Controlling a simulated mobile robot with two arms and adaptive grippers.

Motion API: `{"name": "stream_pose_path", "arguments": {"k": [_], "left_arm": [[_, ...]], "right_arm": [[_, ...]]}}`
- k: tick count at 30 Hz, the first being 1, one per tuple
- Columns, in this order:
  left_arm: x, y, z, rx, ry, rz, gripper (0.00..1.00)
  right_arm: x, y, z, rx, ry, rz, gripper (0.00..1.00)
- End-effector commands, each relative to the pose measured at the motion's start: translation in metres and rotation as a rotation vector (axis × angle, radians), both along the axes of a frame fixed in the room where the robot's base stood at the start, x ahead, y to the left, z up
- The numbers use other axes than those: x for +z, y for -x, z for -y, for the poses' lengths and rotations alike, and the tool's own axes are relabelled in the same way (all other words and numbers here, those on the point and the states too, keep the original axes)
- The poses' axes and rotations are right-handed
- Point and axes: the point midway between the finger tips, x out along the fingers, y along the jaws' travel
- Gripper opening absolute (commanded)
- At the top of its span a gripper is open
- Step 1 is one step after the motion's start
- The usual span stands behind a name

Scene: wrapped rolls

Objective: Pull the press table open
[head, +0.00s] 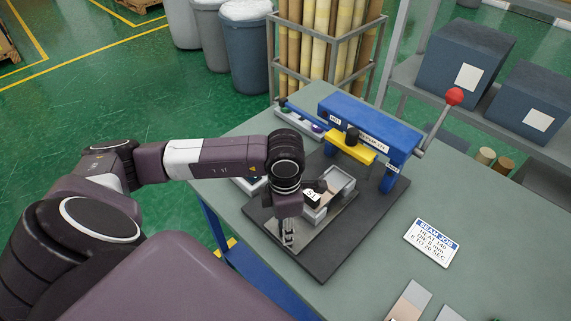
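The press has a blue frame (352,115) with a yellow block (347,147) under its beam and a lever with a red ball (454,97) at the right. The press table (327,228) is a grey plate on a dark base (338,258). It reaches out in front of the blue frame and carries a light metal box-like fixture (342,182). My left gripper (288,238) points down over the table's near left end, by a small metal part that may be its handle. Its fingers are small and partly hidden, so contact is unclear. My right gripper is out of view.
A white job card (432,240) lies on the green bench (385,262) at the right. Sample strips (408,300) lie at the front edge. Blue boxes (462,62) stand on the right shelf.

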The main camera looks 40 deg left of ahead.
Motion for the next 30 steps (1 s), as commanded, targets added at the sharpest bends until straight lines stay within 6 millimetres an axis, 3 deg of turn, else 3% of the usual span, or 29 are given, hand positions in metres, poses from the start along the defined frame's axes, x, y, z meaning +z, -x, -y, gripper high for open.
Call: {"name": "stream_pose_path", "arguments": {"k": [11, 14, 24, 30], "left_arm": [[0.005, -0.001, 0.000, 0.000, 0.001, 0.001, 0.40], [0.017, -0.001, 0.000, 0.000, 0.001, 0.003, 0.40], [0.089, -0.001, 0.000, -0.001, 0.000, 0.005, 0.40], [0.114, 0.000, 0.000, -0.001, 0.000, 0.001, 0.40]], "right_arm": [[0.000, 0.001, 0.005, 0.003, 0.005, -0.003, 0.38], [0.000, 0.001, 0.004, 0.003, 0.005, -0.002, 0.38], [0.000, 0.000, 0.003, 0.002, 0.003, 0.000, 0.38], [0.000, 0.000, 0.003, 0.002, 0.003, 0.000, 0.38]]}}
